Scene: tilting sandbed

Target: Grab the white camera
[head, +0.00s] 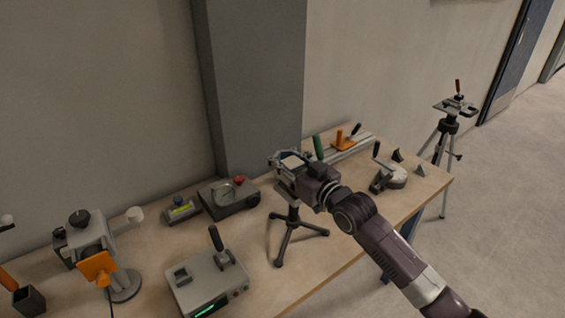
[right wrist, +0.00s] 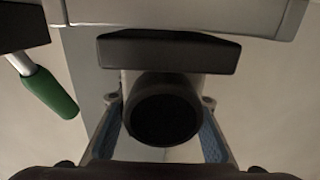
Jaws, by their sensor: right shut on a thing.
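The white camera (head: 292,161) is at the top of a small black tripod (head: 290,222) on the workbench, largely hidden by my right gripper (head: 289,165). The gripper is shut on it, with one finger on either side. In the right wrist view the camera's dark round lens (right wrist: 162,110) sits between the two blue-padded fingers. The tripod is upright with its legs on the bench. I cannot tell whether the camera is fastened to it. My left gripper is not in view.
A grey box with a lever (head: 208,283) and a dark box with a dial (head: 230,198) stand left of the tripod. A rail with an orange clamp (head: 345,144) lies behind. A taller tripod (head: 448,130) stands on the floor beyond the bench's right end.

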